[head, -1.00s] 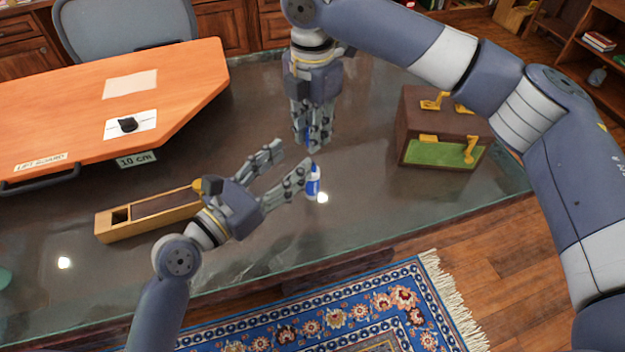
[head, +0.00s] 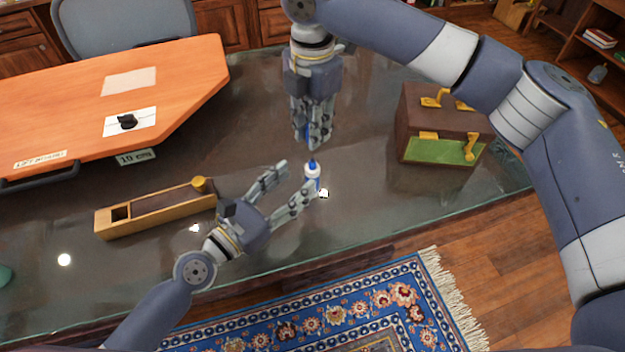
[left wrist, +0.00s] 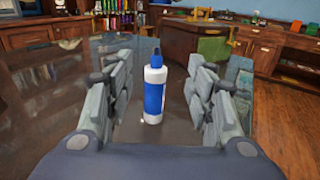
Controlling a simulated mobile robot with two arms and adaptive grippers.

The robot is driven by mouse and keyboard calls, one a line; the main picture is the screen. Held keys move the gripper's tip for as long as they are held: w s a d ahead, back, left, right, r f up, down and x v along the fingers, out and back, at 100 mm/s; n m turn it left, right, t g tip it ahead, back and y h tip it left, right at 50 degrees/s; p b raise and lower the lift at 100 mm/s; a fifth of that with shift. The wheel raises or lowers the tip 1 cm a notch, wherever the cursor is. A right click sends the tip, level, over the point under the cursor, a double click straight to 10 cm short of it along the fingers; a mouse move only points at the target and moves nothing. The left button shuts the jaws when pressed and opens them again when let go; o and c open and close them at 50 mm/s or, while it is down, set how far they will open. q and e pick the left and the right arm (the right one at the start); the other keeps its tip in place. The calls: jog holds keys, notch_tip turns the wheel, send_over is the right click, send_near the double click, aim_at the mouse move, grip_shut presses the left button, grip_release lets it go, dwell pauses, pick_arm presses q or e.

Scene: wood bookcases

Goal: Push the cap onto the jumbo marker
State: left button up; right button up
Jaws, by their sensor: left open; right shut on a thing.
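The jumbo marker (head: 312,171), white and blue with a blue tip, stands upright on the glass table. In the left wrist view the marker (left wrist: 154,92) stands between the spread fingers, with gaps on both sides. My left gripper (head: 297,178) is open, its fingertips at about the marker's near side. My right gripper (head: 313,143) points down just beyond the marker in the head view. It is shut on a small blue thing, likely the cap (head: 306,131), mostly hidden by the fingers. The cap and marker appear apart.
A long wooden box (head: 155,208) with a yellow knob lies left of my left gripper. A brown case (head: 445,120) with yellow latches and a green panel stands to the right. An orange board (head: 70,110) covers the back left. Glass around the marker is clear.

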aim_at(310, 169)
pick_arm(q)
jog(key=shift+a+f, duration=0.35)
jog(key=shift+f, duration=0.3)
jog(key=shift+x, duration=3.8)
grip_shut()
pick_arm(e)
jog(key=shift+f, duration=2.5)
